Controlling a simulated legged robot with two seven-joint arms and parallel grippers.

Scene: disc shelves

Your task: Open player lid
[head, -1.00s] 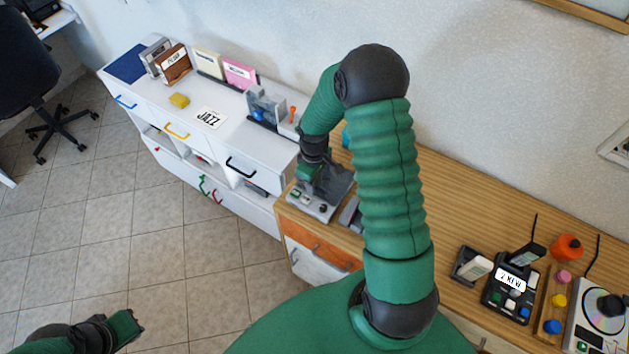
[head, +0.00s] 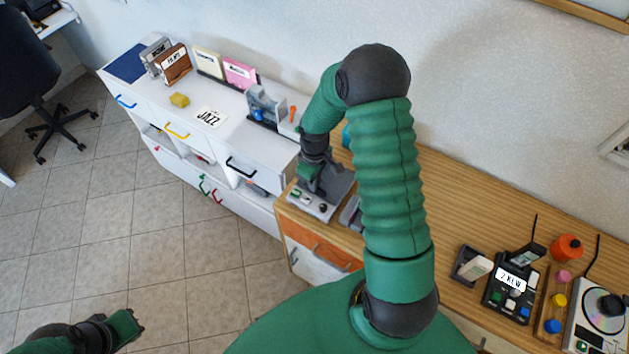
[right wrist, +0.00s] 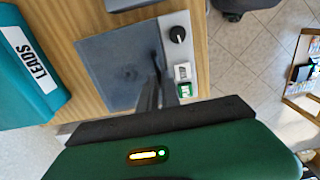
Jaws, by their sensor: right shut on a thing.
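The grey player (head: 313,204), with a dark knob and small buttons on its front strip, stands at the left end of the wooden counter. Its dark grey lid (head: 341,186) shows partly behind my right gripper (head: 308,181). In the right wrist view the lid (right wrist: 112,68) is a flat grey panel beside the strip with the knob (right wrist: 177,34). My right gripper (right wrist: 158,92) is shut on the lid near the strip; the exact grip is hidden. I cannot tell how far the lid is raised. My left gripper (head: 130,325) hangs over the floor, away from the furniture; its jaws are unclear.
A white cabinet (head: 150,97) with boxes and a JAZZ card (head: 210,117) stands to the left. Further right on the counter (head: 450,200) are a black device (head: 510,287) and a disc machine (head: 598,318).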

